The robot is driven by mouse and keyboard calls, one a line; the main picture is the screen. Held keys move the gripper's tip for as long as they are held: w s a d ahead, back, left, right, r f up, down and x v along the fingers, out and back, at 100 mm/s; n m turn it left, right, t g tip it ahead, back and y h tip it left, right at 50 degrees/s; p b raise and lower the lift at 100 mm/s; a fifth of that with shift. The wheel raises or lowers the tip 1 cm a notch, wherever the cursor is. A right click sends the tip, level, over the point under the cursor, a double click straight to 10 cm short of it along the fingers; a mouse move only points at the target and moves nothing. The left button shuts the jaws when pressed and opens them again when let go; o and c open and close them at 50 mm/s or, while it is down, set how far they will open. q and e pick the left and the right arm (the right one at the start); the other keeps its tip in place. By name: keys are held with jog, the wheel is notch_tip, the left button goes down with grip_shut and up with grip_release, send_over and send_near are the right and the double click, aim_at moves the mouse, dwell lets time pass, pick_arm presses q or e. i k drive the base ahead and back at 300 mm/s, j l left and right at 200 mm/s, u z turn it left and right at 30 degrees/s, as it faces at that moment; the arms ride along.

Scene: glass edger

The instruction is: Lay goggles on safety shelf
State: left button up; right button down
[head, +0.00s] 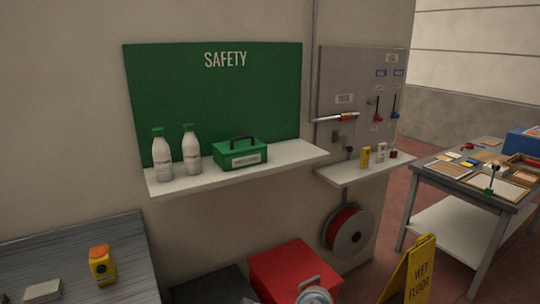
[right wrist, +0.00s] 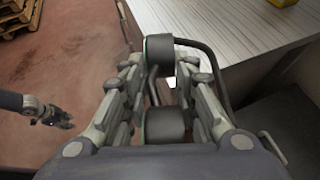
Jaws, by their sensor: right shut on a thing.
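The white safety shelf (head: 297,154) is fixed under a green SAFETY board (head: 225,90) in the head view. Two white bottles with green caps (head: 162,158) (head: 191,153) and a green case (head: 240,154) stand on it. My right gripper (right wrist: 160,90) is shut on a dark thing with rounded ends and a looped strap, which looks like the goggles (right wrist: 161,125). The fingers partly hide it. The head view does not clearly show this gripper. My left gripper (right wrist: 62,117) shows small at the left of the right wrist view, apart from the goggles; its opening is unclear.
The shelf's right end is bare. A grey bench (head: 75,250) with a yellow-orange device (head: 101,265) stands at lower left. A red box (head: 290,270), a hose reel (head: 348,233) and a wet-floor sign (head: 412,270) are below the shelves. A cluttered table (head: 465,190) stands right.

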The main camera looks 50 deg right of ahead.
aim_at(296, 152)
jog(key=l, duration=2.4)
